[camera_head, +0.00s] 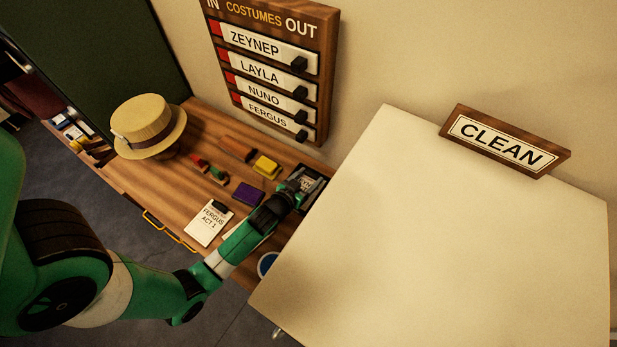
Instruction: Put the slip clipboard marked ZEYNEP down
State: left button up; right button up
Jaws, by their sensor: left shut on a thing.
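My left gripper (299,188) is at the right end of the wooden table, by a dark tray-like box (318,178). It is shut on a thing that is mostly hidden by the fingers. A small pale patch with dark marks shows at the jaws, which may be the slip clipboard, but no name is readable on it. I cannot tell if it touches the surface below. Another clipboard (208,224), marked FERGUS ACT 1, lies flat on the table left of my forearm. My right gripper is not in view.
A straw hat (146,124) stands at the table's left. Small red and green items, a yellow block (266,167) and a purple block (247,194) lie mid-table. A large pale box (440,240) with a CLEAN sign (503,142) borders the right. The IN/OUT board (268,70) is behind.

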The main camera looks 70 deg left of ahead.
pick_arm(q)
jog(key=o, duration=1.4)
jog(key=shift+r+p, duration=0.2)
jog(key=shift+p, duration=0.1)
jog(key=shift+r+p, duration=0.6)
jog(key=p+v, duration=0.1)
jog(key=v, duration=1.1)
jog(key=shift+f, duration=0.15)
